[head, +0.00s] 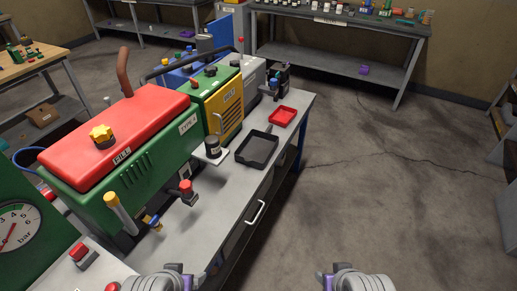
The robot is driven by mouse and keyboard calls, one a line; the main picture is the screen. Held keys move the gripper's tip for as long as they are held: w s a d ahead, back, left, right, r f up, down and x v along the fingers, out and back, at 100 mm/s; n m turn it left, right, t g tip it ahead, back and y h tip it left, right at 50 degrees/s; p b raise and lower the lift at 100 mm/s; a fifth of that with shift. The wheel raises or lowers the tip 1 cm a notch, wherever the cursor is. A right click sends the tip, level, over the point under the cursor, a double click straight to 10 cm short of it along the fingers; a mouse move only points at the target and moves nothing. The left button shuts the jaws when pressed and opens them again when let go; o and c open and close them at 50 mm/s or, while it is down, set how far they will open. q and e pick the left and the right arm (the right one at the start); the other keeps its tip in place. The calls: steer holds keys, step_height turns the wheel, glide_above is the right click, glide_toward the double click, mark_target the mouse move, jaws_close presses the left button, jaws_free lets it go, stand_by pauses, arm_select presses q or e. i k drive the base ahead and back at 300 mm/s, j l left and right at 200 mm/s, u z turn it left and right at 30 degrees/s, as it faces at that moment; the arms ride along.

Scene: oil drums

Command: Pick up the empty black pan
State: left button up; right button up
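The black pan (257,150) is a shallow square tray lying flat on the grey workbench (222,187), near its front edge. Its inside looks empty. My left gripper (178,269) is at the bottom edge of the head view, well in front of the pan and apart from it. My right gripper (343,269) is at the bottom edge too, right of the bench and over the floor. Both are mostly cut off by the frame, and their finger gaps do not show clearly. I see nothing held in either.
A red tray (283,116) lies behind the pan. A small black-capped jar (212,147) stands left of it. The red and green machine (120,135) fills the bench's left side. A drawer handle (255,213) juts from the front. The floor (375,190) at right is clear.

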mark_target(256, 151)
steer(key=i+l, duration=0.3)
steer(key=i, duration=0.2)
steer(key=i+l, duration=0.3)
steer(key=i, duration=0.15)
steer(key=i+l, duration=0.3)
steer(key=i, duration=0.2)
steer(key=i+l, duration=0.3)
steer(key=i, duration=0.15)
steer(key=i+l, duration=0.3)
steer(key=i, duration=0.2)
steer(key=i+l+u, duration=0.25)
steer(key=i+l, duration=0.6)
steer(key=i, duration=0.15)
steer(key=u, duration=4.1)
steer(key=k+l, duration=0.05)
